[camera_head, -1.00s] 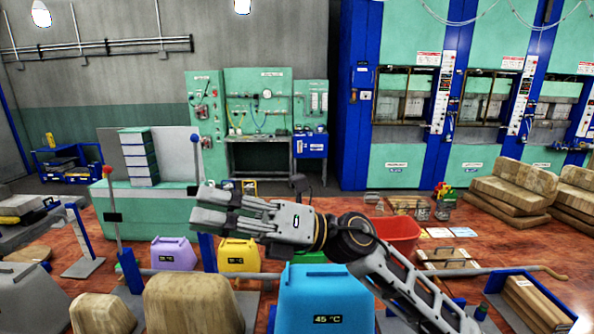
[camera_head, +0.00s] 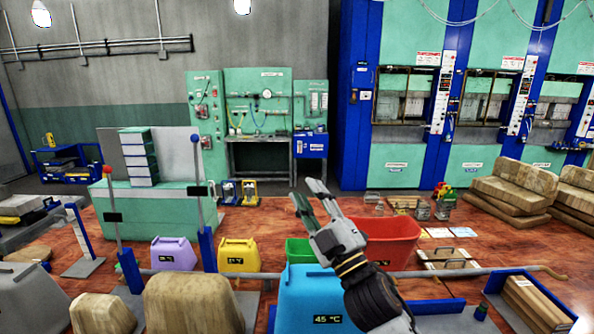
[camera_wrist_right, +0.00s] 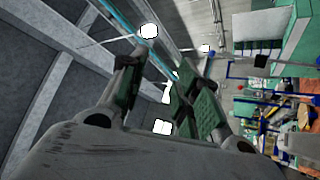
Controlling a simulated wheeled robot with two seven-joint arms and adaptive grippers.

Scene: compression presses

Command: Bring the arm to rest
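My right gripper (camera_head: 304,190) is raised in the middle of the head view, its fingers pointing up and slightly left. My right forearm comes in from the bottom, in front of a red bin (camera_head: 395,240) and a blue container (camera_head: 310,295) marked 45 °C. In the right wrist view my right gripper (camera_wrist_right: 160,75) has its two fingers apart with nothing between them. Behind them are the ceiling and wall. My left gripper is not in view.
A purple container (camera_head: 174,254), a yellow container (camera_head: 238,256) and a green bin (camera_head: 298,250) stand near the blue container. Two upright levers (camera_head: 112,215) with round knobs rise at the left. Wooden blocks (camera_head: 500,185) lie at the right. Tall blue-green presses (camera_head: 405,100) stand behind.

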